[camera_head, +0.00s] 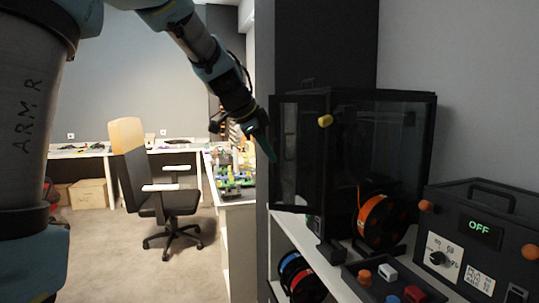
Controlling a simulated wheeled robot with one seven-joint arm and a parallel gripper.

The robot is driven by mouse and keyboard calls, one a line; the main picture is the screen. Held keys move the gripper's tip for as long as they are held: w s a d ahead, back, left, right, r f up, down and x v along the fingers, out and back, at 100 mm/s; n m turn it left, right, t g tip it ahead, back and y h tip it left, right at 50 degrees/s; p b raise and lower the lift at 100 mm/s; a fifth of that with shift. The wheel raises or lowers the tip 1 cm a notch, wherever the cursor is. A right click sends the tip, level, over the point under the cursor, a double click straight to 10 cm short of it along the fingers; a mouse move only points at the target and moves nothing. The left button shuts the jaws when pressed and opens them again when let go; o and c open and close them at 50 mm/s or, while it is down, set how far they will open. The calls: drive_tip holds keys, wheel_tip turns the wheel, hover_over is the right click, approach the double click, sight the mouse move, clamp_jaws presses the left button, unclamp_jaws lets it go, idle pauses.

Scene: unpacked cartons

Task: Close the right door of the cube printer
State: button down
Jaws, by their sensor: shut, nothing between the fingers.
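The cube printer (408,95) is a black-framed, clear-panelled box on the white shelf at the right. I cannot tell exactly how far this panel stands open, and I cannot make out a second door clearly. My gripper (271,158) is shut and empty, pointing down at the panel's left edge. Its tip overlaps that edge in the picture; I cannot tell whether it touches.
An orange filament spool (382,222) stands at the printer's front. A black control box (485,235) reading OFF and a panel of coloured buttons (390,284) are to the right and in front. A cluttered counter (236,199) and an office chair (175,203) are left. Open floor lies left.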

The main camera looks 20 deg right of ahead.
drive_tip(key=w+d+m+g+p, duration=0.6)
drive_tip(key=w+d+m, duration=0.3)
drive_tip(key=w, duration=0.2)
drive_tip(key=shift+w+d+m+y+p, duration=0.2)
drive_tip(key=shift+w+m+y+p, duration=0.1)
drive_tip(key=shift+m, duration=0.1)
drive_tip(key=shift+d, duration=0.1)
idle(0.5)
